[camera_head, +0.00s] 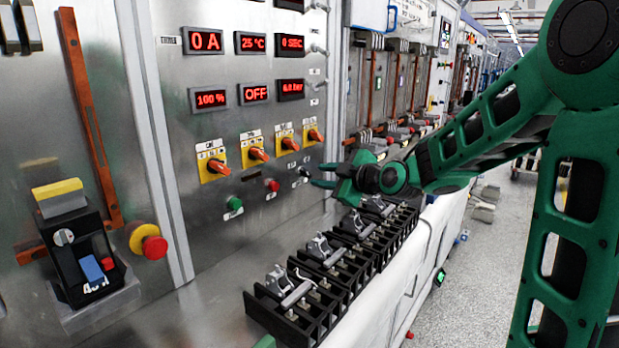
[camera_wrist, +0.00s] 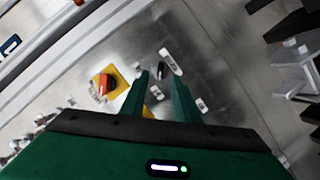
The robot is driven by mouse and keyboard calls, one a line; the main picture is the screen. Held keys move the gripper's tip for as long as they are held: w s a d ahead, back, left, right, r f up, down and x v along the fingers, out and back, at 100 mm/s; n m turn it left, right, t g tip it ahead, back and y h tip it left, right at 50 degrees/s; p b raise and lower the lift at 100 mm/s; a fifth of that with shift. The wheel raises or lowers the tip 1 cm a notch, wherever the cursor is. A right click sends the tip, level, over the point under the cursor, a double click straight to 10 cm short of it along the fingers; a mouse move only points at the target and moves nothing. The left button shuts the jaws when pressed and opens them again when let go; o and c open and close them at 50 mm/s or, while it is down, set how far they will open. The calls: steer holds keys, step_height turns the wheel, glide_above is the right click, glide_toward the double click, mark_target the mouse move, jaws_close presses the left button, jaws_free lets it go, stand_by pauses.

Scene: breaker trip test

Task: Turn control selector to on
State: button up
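A small black knob (camera_head: 304,172) with white labels sits on the lower right of the steel control panel, and looks like the control selector. In the wrist view the black knob (camera_wrist: 162,70) lies in line with the gap between my fingertips. My gripper (camera_head: 316,175) points at the panel with its fingertips close to the knob. The wrist view shows the two green fingers of my gripper (camera_wrist: 161,76) apart, with nothing clearly held between them. I cannot tell whether a finger touches the knob. The knob's label text is too small to read.
Several orange rotary switches (camera_head: 257,153) on yellow plates line the panel above. A green button (camera_head: 235,204) and a red button (camera_head: 272,185) are left of the knob. Black terminal blocks (camera_head: 335,262) stand on the ledge below my gripper. A display (camera_head: 255,93) reads OFF.

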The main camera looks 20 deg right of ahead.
mark_target(308, 175)
steer(key=shift+x, duration=2.75)
jaws_close()
steer(key=shift+a, duration=0.15)
